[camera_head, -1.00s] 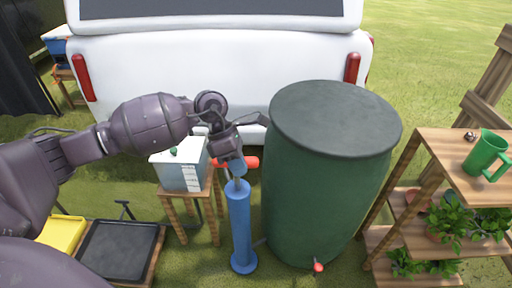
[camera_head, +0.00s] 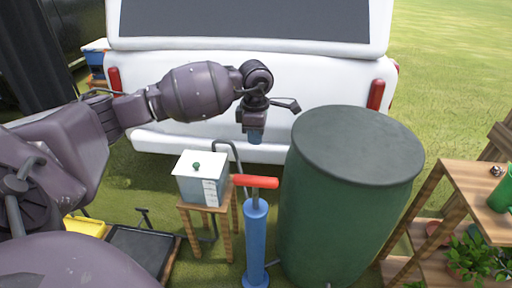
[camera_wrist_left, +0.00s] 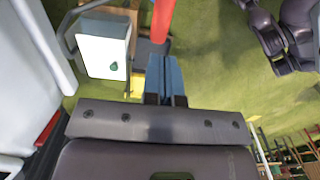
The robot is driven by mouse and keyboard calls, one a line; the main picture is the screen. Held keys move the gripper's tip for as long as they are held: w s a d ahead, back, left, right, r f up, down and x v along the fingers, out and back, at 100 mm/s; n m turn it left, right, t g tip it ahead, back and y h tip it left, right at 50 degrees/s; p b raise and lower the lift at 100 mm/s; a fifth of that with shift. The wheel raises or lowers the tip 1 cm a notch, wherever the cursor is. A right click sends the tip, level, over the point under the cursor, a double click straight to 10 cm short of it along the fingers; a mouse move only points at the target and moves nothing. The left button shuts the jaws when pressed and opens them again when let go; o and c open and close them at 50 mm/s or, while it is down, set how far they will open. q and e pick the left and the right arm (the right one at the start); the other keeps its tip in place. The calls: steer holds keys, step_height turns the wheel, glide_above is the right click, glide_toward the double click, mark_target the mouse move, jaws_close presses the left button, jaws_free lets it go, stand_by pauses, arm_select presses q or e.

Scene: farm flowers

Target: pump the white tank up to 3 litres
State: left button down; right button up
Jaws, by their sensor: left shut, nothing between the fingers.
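The white tank (camera_head: 198,188) is a box with a green knob on its lid and level marks on its front; I cannot read the level. It stands on a small wooden stool. The blue pump (camera_head: 255,245) stands upright beside it, with a red T-handle (camera_head: 255,182) close above its body. My left gripper (camera_head: 256,138), with blue fingertips, is shut and empty above the handle, apart from it. In the left wrist view the shut fingers (camera_wrist_left: 166,78) point near the red handle (camera_wrist_left: 162,20), with the tank (camera_wrist_left: 103,57) to the left. My right gripper is not seen.
A large dark green barrel (camera_head: 350,205) stands just right of the pump. A white vehicle (camera_head: 250,70) is behind. A wooden shelf (camera_head: 465,175) with plants and a green jug is at the right. A black tray (camera_head: 145,248) and a yellow one (camera_head: 85,227) lie at left.

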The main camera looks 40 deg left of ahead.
mark_target(256, 176)
arm_select(q)
step_height(256, 176, down, 12)
steer(key=shift+r+b, duration=0.25)
steer(key=shift+b, duration=0.7)
steer(key=shift+f, duration=0.55)
